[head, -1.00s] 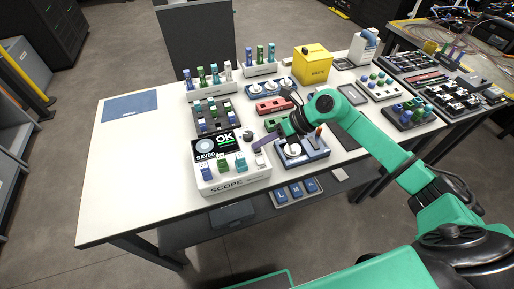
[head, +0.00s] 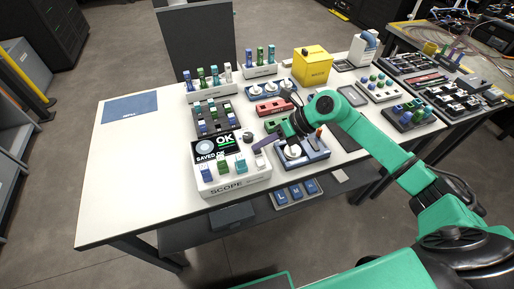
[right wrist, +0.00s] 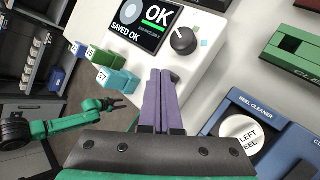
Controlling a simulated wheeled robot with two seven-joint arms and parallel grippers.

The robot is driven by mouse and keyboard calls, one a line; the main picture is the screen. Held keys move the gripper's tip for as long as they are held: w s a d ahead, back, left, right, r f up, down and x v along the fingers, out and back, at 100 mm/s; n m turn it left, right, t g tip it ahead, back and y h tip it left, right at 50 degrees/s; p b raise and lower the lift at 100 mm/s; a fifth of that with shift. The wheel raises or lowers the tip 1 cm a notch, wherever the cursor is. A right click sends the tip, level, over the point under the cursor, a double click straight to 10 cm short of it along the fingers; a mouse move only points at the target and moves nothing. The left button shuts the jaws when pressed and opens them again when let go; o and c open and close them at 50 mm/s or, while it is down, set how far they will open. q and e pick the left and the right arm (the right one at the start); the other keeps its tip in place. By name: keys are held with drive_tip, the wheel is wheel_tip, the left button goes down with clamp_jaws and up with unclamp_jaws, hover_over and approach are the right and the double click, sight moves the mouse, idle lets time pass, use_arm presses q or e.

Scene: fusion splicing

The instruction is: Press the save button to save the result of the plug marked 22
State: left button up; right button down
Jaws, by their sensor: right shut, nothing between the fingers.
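The white scope (head: 232,184) stands at the table's front edge. Its screen (head: 217,146) reads "OK" with "SAVED OK" below, also in the right wrist view (right wrist: 140,22). Blue (head: 207,172), green (head: 224,166) and teal (head: 241,164) plugs sit in its front. In the right wrist view the teal plug reads 37; the blue plug's number (right wrist: 78,48) is too small to read surely. My right gripper (right wrist: 167,72) is shut and empty, its purple fingertips over the scope's right side. A dark piece, perhaps a button, is partly hidden behind them. My left gripper (right wrist: 118,105) is open, away from the scope.
A black knob (right wrist: 183,41) rises beside the screen. The blue reel cleaner (head: 313,153) stands close right of the scope. A dark rack of plugs (head: 199,110) stands behind it. The table's left side is clear around a blue mat (head: 130,107).

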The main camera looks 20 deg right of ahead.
sight(261, 151)
drive_tip(key=shift+r, duration=0.55)
wheel_tip(261, 151, up, 5)
drive_tip(key=p, duration=0.4)
drive_tip(key=shift+r, duration=0.1)
idle(0.4)
